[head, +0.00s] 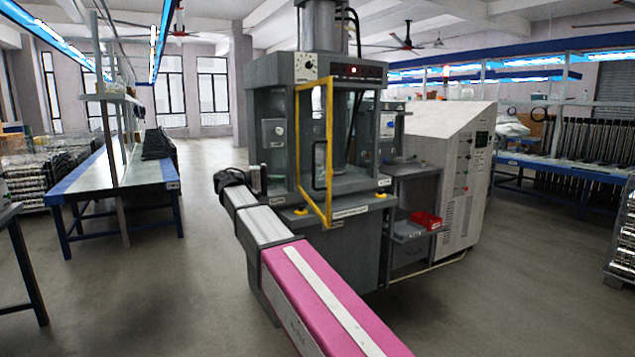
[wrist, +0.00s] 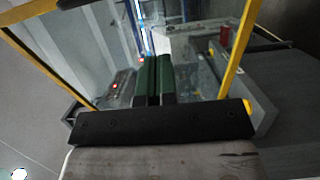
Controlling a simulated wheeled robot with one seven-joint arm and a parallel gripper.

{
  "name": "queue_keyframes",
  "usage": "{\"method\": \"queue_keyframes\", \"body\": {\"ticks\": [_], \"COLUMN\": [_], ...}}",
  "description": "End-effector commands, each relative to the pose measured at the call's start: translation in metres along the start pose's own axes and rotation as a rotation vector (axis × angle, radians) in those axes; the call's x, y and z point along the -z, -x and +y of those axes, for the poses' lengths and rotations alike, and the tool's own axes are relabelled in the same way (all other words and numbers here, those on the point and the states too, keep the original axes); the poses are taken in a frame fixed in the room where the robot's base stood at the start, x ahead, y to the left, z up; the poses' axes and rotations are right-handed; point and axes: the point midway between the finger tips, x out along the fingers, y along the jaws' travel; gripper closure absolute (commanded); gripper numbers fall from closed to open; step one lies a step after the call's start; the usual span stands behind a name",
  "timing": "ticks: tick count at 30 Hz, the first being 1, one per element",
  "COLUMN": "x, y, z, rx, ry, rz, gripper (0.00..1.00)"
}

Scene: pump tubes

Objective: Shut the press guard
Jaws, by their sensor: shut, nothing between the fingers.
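The press guard (head: 329,150) is a yellow frame with a clear pane and a dark handle (head: 318,168). It stands swung out from the front of the grey press (head: 350,185), its nearer post towards me, so the guard is open. My arm reaches to the left side of the press in the head view, left of the guard. In the wrist view my gripper (wrist: 154,62) shows dark green fingers, shut and empty. Yellow frame bars (wrist: 238,50) show on both sides of the fingers there. I cannot tell whether the fingers touch the guard.
A red bin (head: 427,220) sits on a side shelf right of the press, beside a pale sloped cabinet (head: 455,170). A blue-edged workbench (head: 105,170) stands to the left. The floor between bench and press is clear.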

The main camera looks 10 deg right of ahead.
Motion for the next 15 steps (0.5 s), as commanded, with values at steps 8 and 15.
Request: {"method": "queue_keyframes", "body": {"ticks": [8,15], "x": [-0.002,-0.002], "y": [-0.020,-0.065], "z": [0.006,0.006], "rx": [-0.012,-0.011], "ry": [-0.006,-0.006], "rz": [-0.007,-0.007], "gripper": [1.00,1.00]}}
